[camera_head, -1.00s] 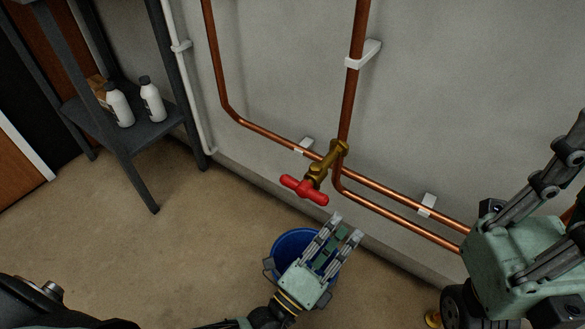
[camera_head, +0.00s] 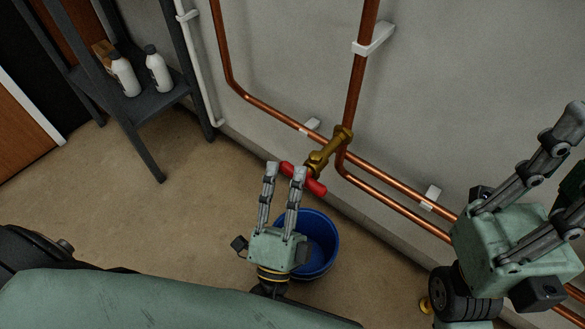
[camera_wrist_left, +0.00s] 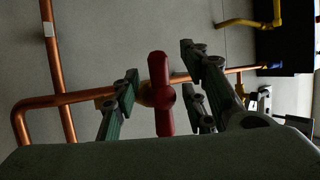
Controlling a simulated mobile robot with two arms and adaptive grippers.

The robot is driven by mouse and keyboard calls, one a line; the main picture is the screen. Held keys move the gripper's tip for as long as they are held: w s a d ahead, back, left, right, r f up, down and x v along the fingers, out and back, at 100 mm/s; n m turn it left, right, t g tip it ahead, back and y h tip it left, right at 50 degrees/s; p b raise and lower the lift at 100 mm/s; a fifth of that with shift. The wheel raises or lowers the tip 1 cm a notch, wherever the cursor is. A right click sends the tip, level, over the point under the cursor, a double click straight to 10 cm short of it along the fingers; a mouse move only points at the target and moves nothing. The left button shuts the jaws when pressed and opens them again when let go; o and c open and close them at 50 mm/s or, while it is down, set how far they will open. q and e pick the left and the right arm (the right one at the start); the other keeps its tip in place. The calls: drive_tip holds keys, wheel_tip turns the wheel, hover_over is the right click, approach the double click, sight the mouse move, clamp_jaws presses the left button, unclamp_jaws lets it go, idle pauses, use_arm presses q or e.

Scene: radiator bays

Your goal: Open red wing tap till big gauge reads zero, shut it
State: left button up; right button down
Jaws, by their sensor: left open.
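The red wing tap (camera_head: 312,183) sits on the end of a brass valve body (camera_head: 322,160) on the copper pipework. My left gripper (camera_head: 285,172) is open, its fingertips at the tap's left end in the head view. In the left wrist view the red handle (camera_wrist_left: 162,95) stands between the spread fingers (camera_wrist_left: 157,88); I cannot tell whether they touch it. My right gripper (camera_head: 572,165) is at the right edge, fingers partly cut off. I see no big gauge in either view.
A blue bucket (camera_head: 328,252) stands on the floor below the tap, partly hidden by my left gripper. Copper pipes (camera_head: 395,184) run along the wall in white brackets. A dark shelf (camera_head: 150,112) with two white bottles stands at the left. Floor between is clear.

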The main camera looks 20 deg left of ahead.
use_arm(q)
drive_tip(key=shift+x, duration=0.9)
drive_tip(key=shift+c, duration=0.5)
clamp_jaws()
